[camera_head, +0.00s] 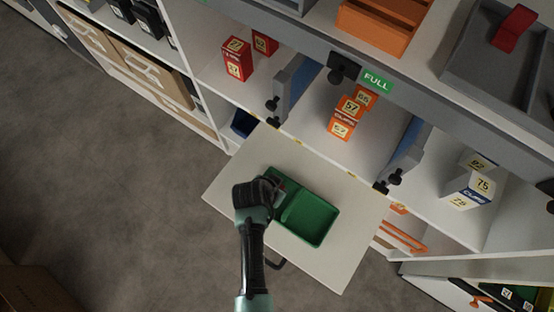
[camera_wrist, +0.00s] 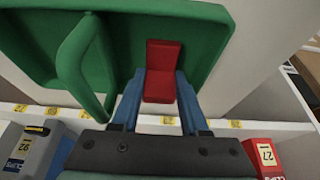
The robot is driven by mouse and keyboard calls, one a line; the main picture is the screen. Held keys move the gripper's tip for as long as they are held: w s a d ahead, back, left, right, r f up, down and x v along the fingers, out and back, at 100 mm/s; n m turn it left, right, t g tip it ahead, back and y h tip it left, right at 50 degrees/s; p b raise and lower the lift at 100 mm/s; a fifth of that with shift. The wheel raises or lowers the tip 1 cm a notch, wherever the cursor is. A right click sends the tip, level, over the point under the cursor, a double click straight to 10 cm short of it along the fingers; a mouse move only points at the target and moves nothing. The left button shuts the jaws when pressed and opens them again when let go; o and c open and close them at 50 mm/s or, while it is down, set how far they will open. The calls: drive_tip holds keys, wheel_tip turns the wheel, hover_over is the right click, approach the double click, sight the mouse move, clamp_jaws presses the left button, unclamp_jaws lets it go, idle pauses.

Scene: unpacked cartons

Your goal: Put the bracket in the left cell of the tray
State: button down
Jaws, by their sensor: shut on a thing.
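The green two-cell tray (camera_head: 309,218) lies on a pale pull-out board in the head view, with a divider between its cells. My gripper (camera_head: 279,187) is over the tray's left cell and hides much of it. In the wrist view the blue fingers of my gripper (camera_wrist: 161,80) are shut on the red L-shaped bracket (camera_wrist: 163,55). The bracket is in front of the cell that is right of the divider in that view of the tray (camera_wrist: 210,38). I cannot tell whether it touches the cell floor.
The pale board (camera_head: 232,187) has bare room around the tray. Behind it, a shelf holds red boxes (camera_head: 236,60), orange boxes (camera_head: 343,120) and white-blue boxes (camera_head: 468,188). Blue-grey dividers (camera_head: 291,88) stand between shelf bays. A red object (camera_head: 514,27) lies in a grey tray above.

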drive_tip(key=shift+f, duration=0.25)
drive_tip(key=shift+c, duration=2.1)
unclamp_jaws()
drive_tip(key=shift+r, duration=0.1)
drive_tip(key=shift+r, duration=0.1)
drive_tip(key=shift+r, duration=0.25)
drive_tip(key=p+v, duration=0.2)
drive_tip(key=v, duration=0.9)
drive_tip(key=shift+r, duration=0.35)
drive_tip(key=shift+s, duration=0.1)
